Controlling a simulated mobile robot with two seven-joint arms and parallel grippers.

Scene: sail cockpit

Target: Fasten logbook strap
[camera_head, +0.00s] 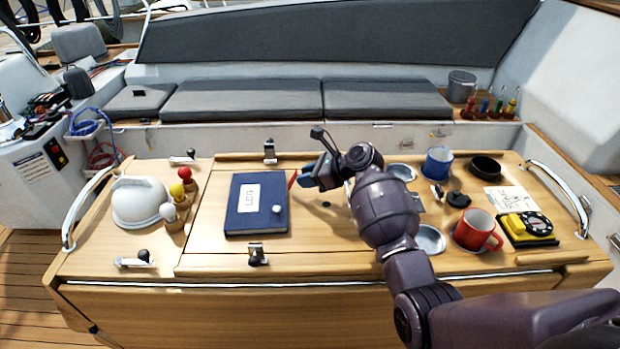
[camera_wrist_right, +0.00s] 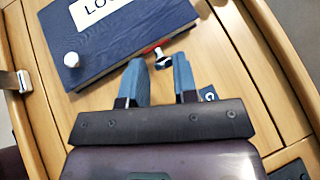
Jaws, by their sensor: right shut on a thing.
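The dark blue logbook (camera_head: 240,218) lies closed on the wooden table, its white label facing up. It also fills the upper left of the right wrist view (camera_wrist_right: 130,45). A small white knob (camera_wrist_right: 71,59) stands near its edge. A short red strap (camera_head: 292,181) comes off the logbook's right side; in the wrist view the strap (camera_wrist_right: 151,47) ends in a small dark and silver piece. My right gripper (camera_head: 306,178) is beside the logbook's right edge. Its blue fingers (camera_wrist_right: 163,72) are shut on the strap's end piece. My left gripper is out of view.
A white helmet-like object (camera_head: 139,203) and several colored-knob pegs (camera_head: 184,187) stand left of the logbook. Metal latches (camera_head: 257,256) sit in front and behind. A blue mug (camera_head: 437,163), red mug (camera_head: 474,230) and yellow instrument (camera_head: 520,227) stand right, beyond my arm.

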